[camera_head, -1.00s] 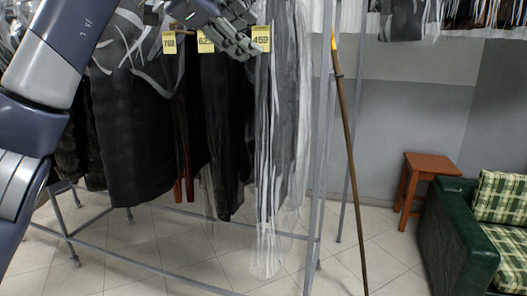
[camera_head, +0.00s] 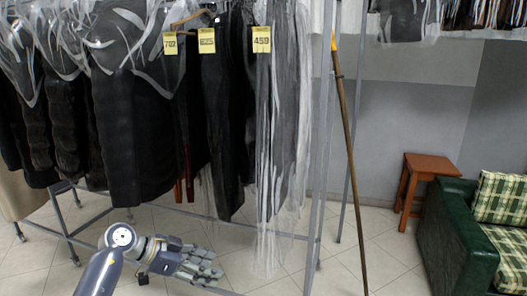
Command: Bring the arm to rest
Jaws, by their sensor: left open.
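My left arm comes in from the bottom left, low in the head view. Its gripper (camera_head: 192,264) hangs in front of the clothes rack's lower bar, above the tiled floor, apart from the garments. The gripper is open and holds nothing that I can see. My right gripper is not in view.
Dark garments (camera_head: 130,130) in clear plastic hang on a metal rack (camera_head: 318,150) with yellow number tags (camera_head: 262,40). A wooden pole (camera_head: 347,150) leans upright by the rack. A wooden stool (camera_head: 430,165) and green sofa (camera_head: 455,240) stand at right. Floor between is clear.

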